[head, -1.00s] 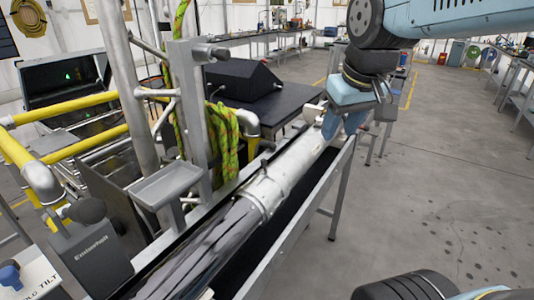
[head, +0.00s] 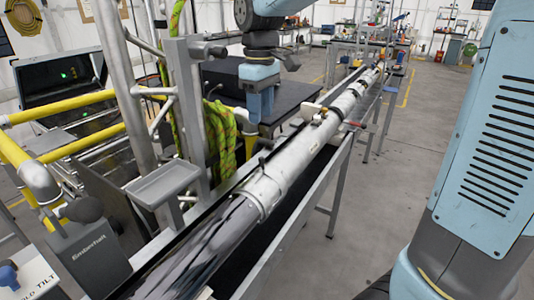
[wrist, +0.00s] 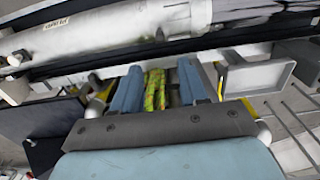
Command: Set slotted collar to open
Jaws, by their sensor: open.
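A long pale tube (head: 297,160) lies along a narrow trough, running from near left to far right. A ring-like collar (head: 262,192) sits around the tube where the pale part meets a dark glossy part. A small brass fitting (head: 323,113) is farther up the tube. I cannot tell which is the slotted collar, or its setting. My gripper (head: 261,116) points down on the left of the tube, apart from it. In the wrist view my gripper (wrist: 158,88) is open and empty, and the tube (wrist: 110,32) crosses above the fingertips.
A grey upright post with a small tray (head: 163,182) stands left of the tube. Green rope (head: 220,140) hangs beside it. Yellow rails (head: 75,106) are at the left. A red-handled rod (head: 354,124) sticks out right of the tube. Open floor lies to the right.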

